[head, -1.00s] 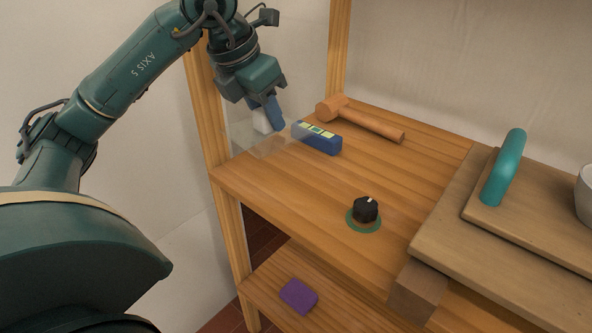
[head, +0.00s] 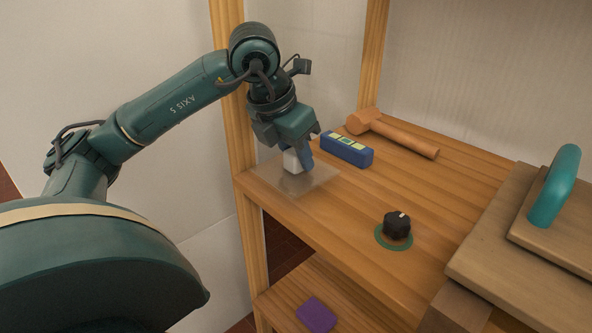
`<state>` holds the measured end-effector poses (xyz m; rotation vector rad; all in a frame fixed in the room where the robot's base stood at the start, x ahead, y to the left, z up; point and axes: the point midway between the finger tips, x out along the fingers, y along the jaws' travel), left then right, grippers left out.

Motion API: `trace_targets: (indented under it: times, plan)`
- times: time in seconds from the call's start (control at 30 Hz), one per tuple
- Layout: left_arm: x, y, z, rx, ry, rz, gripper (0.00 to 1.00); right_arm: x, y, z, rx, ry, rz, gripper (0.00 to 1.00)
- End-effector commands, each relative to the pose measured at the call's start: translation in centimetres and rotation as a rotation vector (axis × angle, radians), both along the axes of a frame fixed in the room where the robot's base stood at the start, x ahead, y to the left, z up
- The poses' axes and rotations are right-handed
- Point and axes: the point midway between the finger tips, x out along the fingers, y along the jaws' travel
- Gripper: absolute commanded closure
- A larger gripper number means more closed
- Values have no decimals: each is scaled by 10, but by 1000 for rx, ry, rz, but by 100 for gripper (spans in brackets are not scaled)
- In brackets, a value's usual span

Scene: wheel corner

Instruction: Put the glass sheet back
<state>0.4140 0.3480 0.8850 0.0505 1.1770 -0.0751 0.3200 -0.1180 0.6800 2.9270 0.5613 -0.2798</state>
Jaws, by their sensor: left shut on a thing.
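The glass sheet (head: 312,183) is a thin, see-through pane at the left front corner of the wooden shelf top (head: 350,210). It looks nearly flat and reaches slightly past the shelf's left edge. Whether it touches the wood I cannot tell. My left gripper (head: 298,165) points down over it and is shut on it, with a pale block and a blue piece showing at the jaws. The exact grip is hidden by these parts. My right gripper is out of view.
A black knob (head: 397,226) on a green disc stands nearer. A board with a teal handle (head: 553,187) is right. A purple block (head: 316,315) lies below. A post (head: 233,110) rises left.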

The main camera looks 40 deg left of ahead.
Motion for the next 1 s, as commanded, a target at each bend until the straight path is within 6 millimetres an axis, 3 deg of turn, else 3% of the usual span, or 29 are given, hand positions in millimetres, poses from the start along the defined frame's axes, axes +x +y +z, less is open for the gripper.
trace_targets:
  times: [0.03,0.13,0.5,0.53,0.77,1.0]
  plan:
    - [-1,0,-12,2,3,1,96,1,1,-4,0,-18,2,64]
    - [0,0,-21,1,2,1,96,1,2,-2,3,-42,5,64]
    - [0,0,-25,0,0,0,96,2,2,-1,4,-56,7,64]
    - [0,0,-25,0,0,0,68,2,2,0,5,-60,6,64]
    - [0,0,-24,0,1,0,49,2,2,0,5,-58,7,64]
    - [0,0,-24,0,0,0,48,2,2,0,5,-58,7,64]
